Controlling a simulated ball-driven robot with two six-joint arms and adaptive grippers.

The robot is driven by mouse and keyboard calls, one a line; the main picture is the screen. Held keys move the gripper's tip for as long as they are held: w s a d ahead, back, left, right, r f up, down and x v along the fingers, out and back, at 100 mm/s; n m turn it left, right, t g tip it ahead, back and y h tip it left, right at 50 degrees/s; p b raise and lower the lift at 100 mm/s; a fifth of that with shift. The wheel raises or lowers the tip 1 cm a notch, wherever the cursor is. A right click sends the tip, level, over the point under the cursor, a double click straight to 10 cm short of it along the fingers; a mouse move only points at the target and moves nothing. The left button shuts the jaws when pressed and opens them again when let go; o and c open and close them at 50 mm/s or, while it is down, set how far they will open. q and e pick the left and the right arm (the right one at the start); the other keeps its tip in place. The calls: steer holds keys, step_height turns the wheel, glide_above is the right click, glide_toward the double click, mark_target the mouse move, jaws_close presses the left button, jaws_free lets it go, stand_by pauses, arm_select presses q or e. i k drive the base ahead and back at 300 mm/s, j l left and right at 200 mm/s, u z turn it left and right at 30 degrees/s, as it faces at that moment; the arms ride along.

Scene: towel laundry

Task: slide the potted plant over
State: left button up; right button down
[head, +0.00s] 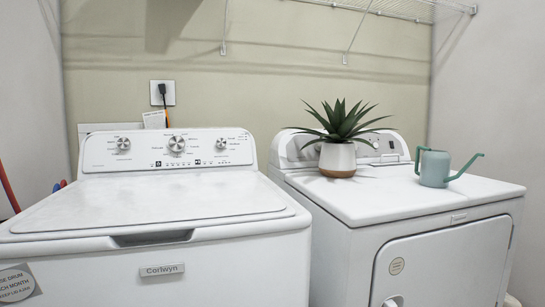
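The potted plant (338,158) is a spiky dark green plant in a white pot with a tan base. It stands upright on the back left part of the white dryer's top (385,200), in front of the dryer's control panel and partly hiding it. Neither of my grippers shows in the head view.
A teal watering can (434,168) stands on the dryer to the right of the plant, its spout pointing right. The front of the dryer top is clear. A white washer (150,205) stands at the left, with a narrow gap between. A wire shelf (400,8) hangs above.

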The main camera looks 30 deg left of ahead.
mark_target(338, 159)
steer(key=i+l+u, duration=0.2)
steer(key=u, duration=0.25)
steer(key=i+l+u, duration=0.2)
steer(key=u, duration=0.2)
steer(key=i+l+u, duration=0.1)
steer(key=l+u, duration=0.35)
steer(key=i+l+u, duration=0.1)
steer(key=l+u, duration=0.15)
steer(key=u, duration=0.2)
steer(key=l+u, duration=0.4)
